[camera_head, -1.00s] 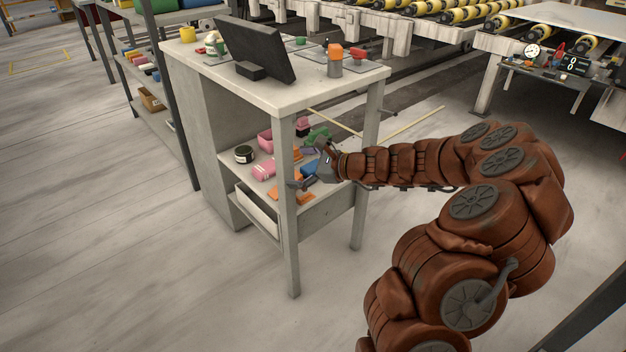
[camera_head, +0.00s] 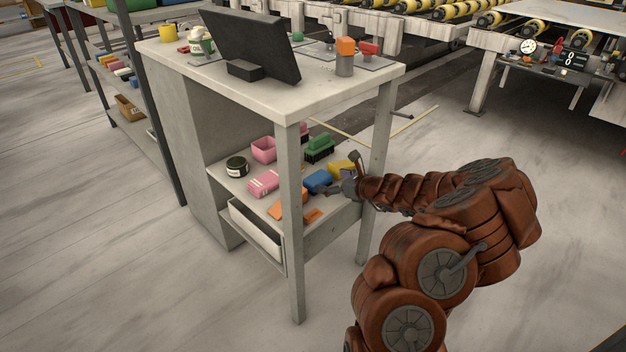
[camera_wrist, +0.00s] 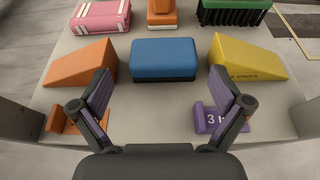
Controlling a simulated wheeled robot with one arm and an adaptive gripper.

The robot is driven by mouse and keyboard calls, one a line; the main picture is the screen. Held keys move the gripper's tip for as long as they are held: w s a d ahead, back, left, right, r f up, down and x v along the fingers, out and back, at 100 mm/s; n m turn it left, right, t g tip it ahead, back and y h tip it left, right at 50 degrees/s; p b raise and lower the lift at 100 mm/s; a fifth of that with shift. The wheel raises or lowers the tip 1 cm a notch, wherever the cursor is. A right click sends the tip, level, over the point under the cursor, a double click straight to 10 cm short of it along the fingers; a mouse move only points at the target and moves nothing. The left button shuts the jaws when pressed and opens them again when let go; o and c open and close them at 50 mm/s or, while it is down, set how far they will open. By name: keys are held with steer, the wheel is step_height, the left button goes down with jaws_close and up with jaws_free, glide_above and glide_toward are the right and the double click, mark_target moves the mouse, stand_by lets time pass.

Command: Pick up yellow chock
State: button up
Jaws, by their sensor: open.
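The yellow chock (camera_wrist: 243,62) is a wedge with dark lettering on its side, lying on the shelf in the upper right of the wrist view. In the head view the yellow chock (camera_head: 341,166) shows partly behind my gripper. My gripper (camera_wrist: 162,86) is open and empty, its two fingers apart. In the wrist view the yellow chock lies ahead and to the right, beyond the right finger. My gripper (camera_head: 343,172) is at the right side of the lower shelf in the head view.
A blue block (camera_wrist: 164,59) lies between the yellow chock and an orange wedge (camera_wrist: 82,64). A purple piece marked 3 (camera_wrist: 207,118) is by the right finger. A green brush-like item (camera_wrist: 235,9) and pink block (camera_wrist: 100,16) lie behind. A table leg (camera_head: 293,230) stands in front.

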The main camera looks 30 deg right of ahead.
mark_target(320, 178)
steer(key=shift+w+f, duration=0.4)
steer(key=shift+w, duration=0.35)
steer(key=b+x, duration=0.1)
steer(key=x, duration=0.1)
steer(key=b+x, duration=0.1)
steer(key=shift+w+a+f, duration=0.1)
steer(key=shift+w+f, duration=0.2)
steer(key=shift+f, duration=0.1)
steer(key=shift+w+a+f+b, duration=0.1)
steer(key=shift+w+b, duration=0.2)
steer(key=shift+w, duration=0.4)
steer(key=c, duration=0.7)
